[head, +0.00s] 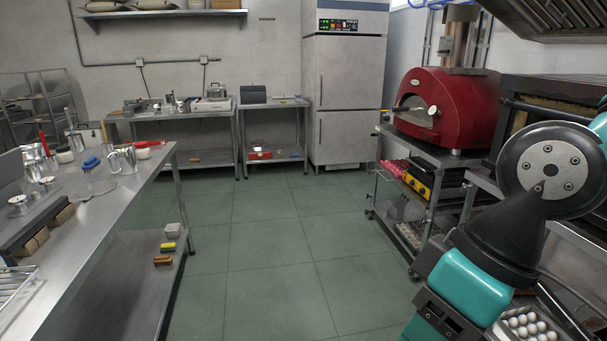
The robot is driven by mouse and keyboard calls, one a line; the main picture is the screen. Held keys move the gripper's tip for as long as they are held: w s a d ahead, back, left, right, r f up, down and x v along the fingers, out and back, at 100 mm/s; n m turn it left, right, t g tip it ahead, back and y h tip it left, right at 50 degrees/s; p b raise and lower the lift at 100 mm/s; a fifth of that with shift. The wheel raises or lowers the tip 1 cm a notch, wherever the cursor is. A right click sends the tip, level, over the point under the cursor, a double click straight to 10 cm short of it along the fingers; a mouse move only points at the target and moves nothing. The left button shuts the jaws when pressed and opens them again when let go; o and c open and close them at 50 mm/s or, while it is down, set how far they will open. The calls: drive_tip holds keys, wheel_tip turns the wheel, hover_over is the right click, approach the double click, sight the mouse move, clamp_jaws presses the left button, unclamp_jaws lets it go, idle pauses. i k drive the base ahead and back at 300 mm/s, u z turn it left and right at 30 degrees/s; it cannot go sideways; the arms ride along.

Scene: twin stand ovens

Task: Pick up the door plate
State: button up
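I cannot pick out the door plate for certain. The red domed oven (452,108) stands on a metal stand at the right, under a steel flue. Its front faces left, and a small light-coloured fitting with a dark handle shows there; I cannot tell whether this is the door plate. My teal and black arm fills the lower right of the head view, in front of the oven stand and the dark oven behind. My gripper's fingers do not show.
A steel table (110,200) with metal jugs and small items stands at the left. Green tiled floor (270,250) is clear between it and the wheeled oven stand (420,160). A tall steel cabinet (345,90) and work tables stand at the back. Eggs (528,324) sit lower right.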

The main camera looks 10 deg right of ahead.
sight(415, 109)
drive_tip(key=z, duration=0.1)
drive_tip(key=i, duration=2.05)
drive_tip(key=z, duration=0.45)
drive_tip(key=i, duration=2.05)
drive_tip(key=z, duration=0.3)
